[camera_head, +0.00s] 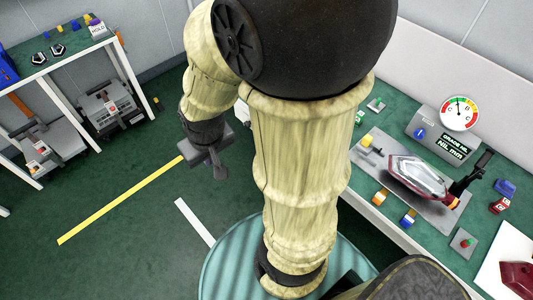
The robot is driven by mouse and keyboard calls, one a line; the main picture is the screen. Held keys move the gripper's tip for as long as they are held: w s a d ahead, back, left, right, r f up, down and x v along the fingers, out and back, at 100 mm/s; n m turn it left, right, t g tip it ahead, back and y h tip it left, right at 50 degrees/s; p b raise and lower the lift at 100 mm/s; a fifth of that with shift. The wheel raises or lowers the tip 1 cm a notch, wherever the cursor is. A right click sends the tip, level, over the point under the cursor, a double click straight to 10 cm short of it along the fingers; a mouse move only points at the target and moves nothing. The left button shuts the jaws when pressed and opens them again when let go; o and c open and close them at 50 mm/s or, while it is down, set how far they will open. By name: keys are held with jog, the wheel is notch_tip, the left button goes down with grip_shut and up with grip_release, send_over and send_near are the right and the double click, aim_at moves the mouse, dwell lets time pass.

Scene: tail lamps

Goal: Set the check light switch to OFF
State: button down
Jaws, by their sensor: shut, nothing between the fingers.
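My gripper (217,168) hangs at the left of my arm, over the open green floor and well away from the bench at the right. Its fingers are shut and empty. On that bench a grey instrument box (428,133) carries a blue round control (420,133), a dial gauge (459,113) and a dark display with green text. A small grey box with a green top part (376,104) stands behind. A small plate with a red button (463,243) lies at the front right. I cannot tell which of these is the check light switch, nor any switch's position.
A red and clear tail lamp (416,176) rests on a grey plate on the bench, beside a black clamp (470,178). Small blue, orange and red parts lie around it. A white shelf table (60,62) stands at the left. The floor between is clear.

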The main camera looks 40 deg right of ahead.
jog(key=w+d+f+m+t+h+b, duration=0.2)
jog(key=w+d+f+m+b, duration=0.1)
jog(key=w+f+m+b, duration=0.55)
jog(key=w+d+f+m+t+h+b, duration=0.25)
jog(key=w+f+m+b, duration=0.35)
jog(key=w+f+m, duration=0.45)
jog(key=s+d+f+m+g+h+b, duration=0.3)
jog(key=d+f+m+h+b, duration=0.1)
jog(key=f+m, duration=0.3)
jog(key=s+d+f+m+g+h+b, duration=0.3)
jog(key=s+d+f+m+h+b, duration=0.1)
jog(key=m, duration=0.5)
notch_tip(320, 180, down, 3)
jog(key=shift+s+d+r+h, duration=0.1)
jog(key=shift+s+d+h, duration=0.2)
jog(key=shift+d+h, duration=0.6)
jog(key=shift+d, duration=0.25)
jog(key=b+x, duration=0.1)
jog(key=x, duration=1.2)
jog(key=shift+d+f, duration=0.3)
jog(key=shift+f, duration=0.1)
jog(key=shift+b, duration=0.3)
